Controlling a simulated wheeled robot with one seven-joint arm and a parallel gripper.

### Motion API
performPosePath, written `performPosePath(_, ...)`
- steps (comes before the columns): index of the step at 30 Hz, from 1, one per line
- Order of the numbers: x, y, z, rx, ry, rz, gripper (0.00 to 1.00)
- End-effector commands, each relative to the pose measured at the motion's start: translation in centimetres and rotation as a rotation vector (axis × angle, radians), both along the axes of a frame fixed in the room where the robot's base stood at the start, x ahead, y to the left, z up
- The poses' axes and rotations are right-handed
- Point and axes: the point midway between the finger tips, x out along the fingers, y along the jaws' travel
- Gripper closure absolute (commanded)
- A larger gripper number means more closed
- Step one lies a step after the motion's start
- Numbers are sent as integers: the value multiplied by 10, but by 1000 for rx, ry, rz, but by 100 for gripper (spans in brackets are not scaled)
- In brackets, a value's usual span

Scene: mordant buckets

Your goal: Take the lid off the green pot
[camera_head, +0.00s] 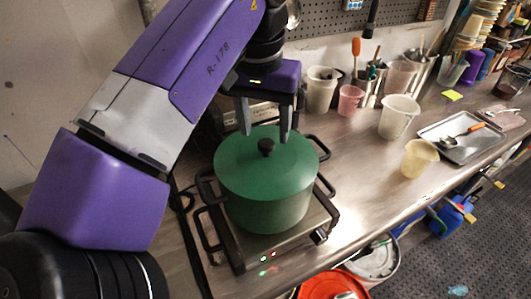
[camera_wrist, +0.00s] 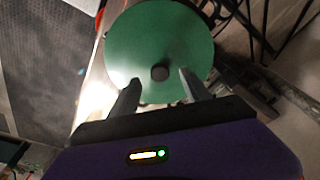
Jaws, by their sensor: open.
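The green pot (camera_head: 266,208) stands on a hot plate at the left part of the steel bench. Its green lid (camera_head: 240,166) is on it, with a round black knob (camera_head: 266,147) in the middle. My gripper (camera_head: 265,132) is open and empty above the lid, pointing down. In the wrist view the lid (camera_wrist: 150,40) fills the upper middle, and its knob (camera_wrist: 160,73) shows just beyond and between my open fingertips (camera_wrist: 158,80). The fingers look apart from the knob. The pot's body is mostly hidden under the lid in the wrist view.
The hot plate (camera_head: 322,236) has black side rails close around the pot. Cups and tool holders, including a pink cup (camera_head: 350,100), line the back. A clear beaker (camera_head: 398,117), a yellowish cup (camera_head: 419,160) and a metal tray (camera_head: 478,150) stand right. Bench between is clear.

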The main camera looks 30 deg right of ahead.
Motion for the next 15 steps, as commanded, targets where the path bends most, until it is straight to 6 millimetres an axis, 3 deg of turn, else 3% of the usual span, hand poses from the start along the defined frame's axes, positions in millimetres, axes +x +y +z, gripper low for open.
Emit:
performPosePath(6,5,-5,-28,0,2,1,44)
performPosePath(15,6,-6,-34,1,-1,1,44)
